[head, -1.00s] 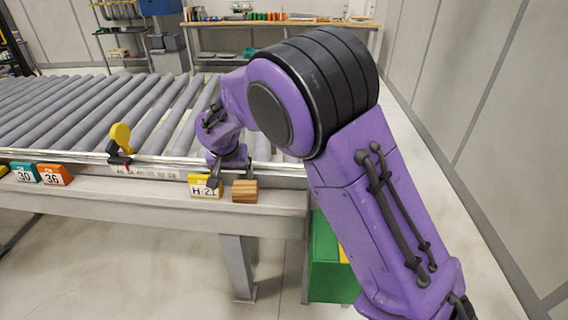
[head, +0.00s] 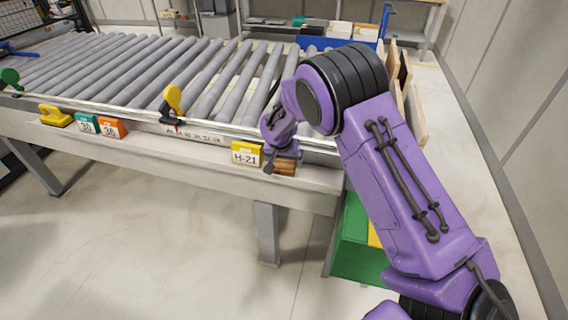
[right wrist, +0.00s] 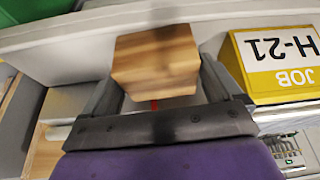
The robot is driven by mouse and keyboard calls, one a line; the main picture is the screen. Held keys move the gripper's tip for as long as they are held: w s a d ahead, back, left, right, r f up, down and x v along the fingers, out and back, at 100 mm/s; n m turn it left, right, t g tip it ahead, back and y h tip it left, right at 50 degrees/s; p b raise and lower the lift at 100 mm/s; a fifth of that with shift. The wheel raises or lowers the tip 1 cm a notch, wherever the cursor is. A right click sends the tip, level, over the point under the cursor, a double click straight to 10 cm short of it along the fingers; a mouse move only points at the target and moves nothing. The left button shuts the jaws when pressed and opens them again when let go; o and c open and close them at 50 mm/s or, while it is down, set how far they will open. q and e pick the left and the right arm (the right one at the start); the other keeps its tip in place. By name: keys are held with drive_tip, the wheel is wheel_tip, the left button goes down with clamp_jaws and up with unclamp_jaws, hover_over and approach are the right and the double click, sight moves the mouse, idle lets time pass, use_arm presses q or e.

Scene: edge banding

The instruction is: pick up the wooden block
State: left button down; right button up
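The wooden block (head: 285,168) is a small brown striped block on the front ledge of the roller conveyor, just right of the yellow H-21 sign. My right gripper (head: 282,160) is down at it and hides part of it. In the right wrist view the block (right wrist: 155,62) lies between the two fingers of the right gripper (right wrist: 160,75), one finger on each side. The fingers are spread about as wide as the block; firm contact is not clear, and the block looks slightly blurred. My left gripper is not in view.
Orange (head: 112,128) and teal (head: 86,123) number tags sit farther left. A green bin (head: 358,245) stands below the conveyor's right end. Boards lean behind my arm.

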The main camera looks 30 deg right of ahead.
drive_tip(key=c, duration=0.6)
drive_tip(key=shift+c, duration=0.2)
drive_tip(key=shift+r, duration=0.1)
drive_tip(key=shift+r+b, duration=0.3)
drive_tip(key=r, duration=0.1)
drive_tip(key=r+b, duration=0.1)
drive_tip(key=r, duration=0.1)
drive_tip(key=shift+s+d, duration=0.15)
drive_tip(key=shift+d, duration=0.1)
drive_tip(key=s+d+r+b, duration=0.3)
drive_tip(key=s+d+r, duration=0.4)
drive_tip(key=s+r, duration=0.2)
drive_tip(key=s, duration=0.2)
drive_tip(key=shift+s+r, duration=0.2)
drive_tip(key=shift+s, duration=0.15)
